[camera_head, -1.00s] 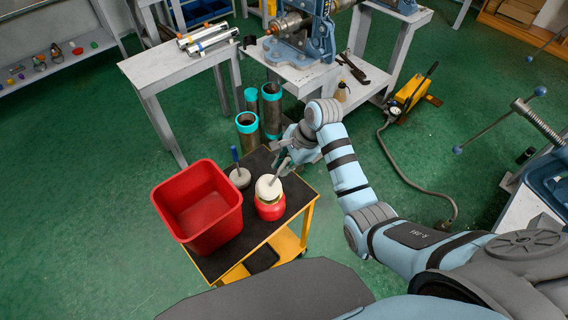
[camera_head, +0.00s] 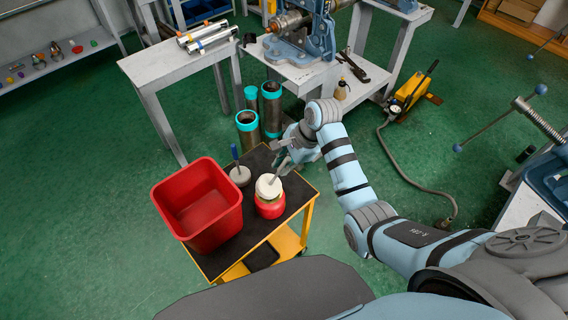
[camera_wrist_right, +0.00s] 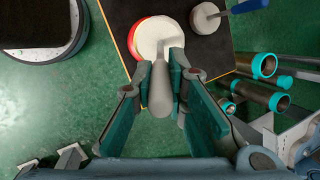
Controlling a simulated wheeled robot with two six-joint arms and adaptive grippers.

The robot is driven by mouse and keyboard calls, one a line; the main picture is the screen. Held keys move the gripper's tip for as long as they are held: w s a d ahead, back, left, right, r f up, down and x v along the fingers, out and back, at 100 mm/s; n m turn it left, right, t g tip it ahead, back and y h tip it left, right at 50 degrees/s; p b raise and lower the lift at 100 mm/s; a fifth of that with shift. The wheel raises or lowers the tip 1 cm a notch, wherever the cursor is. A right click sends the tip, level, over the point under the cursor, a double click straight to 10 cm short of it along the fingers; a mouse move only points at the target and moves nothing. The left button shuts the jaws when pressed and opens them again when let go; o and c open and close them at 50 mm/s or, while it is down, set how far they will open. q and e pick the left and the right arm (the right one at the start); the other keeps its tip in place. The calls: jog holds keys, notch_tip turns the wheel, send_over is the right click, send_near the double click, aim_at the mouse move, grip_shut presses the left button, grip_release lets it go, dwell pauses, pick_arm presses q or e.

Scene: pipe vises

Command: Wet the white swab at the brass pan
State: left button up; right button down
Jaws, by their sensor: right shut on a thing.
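The white swab (camera_head: 268,186) is a pale round pad with a grey handle, sitting at the mouth of a round red container (camera_head: 269,209) on the cart. In the right wrist view the swab's pad (camera_wrist_right: 156,34) covers most of the red-rimmed mouth, so I cannot clearly make out the brass pan or whether the pad touches liquid. My right gripper (camera_head: 281,164) is above the container, shut on the swab's handle; the wrist view shows its fingers (camera_wrist_right: 161,82) either side of it. My left gripper is not in view.
A second, greyer swab with a blue handle (camera_head: 235,156) stands just behind on the cart's dark top (camera_head: 258,160). A large red bin (camera_head: 200,235) fills the cart's left side. Several teal-ended pipes (camera_head: 248,133) stand on the floor behind the cart.

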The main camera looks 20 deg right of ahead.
jog(key=shift+p, duration=0.7)
dwell(0.7)
jog(key=shift+f, duration=0.25)
dwell(1.4)
jog(key=shift+r, duration=3.5)
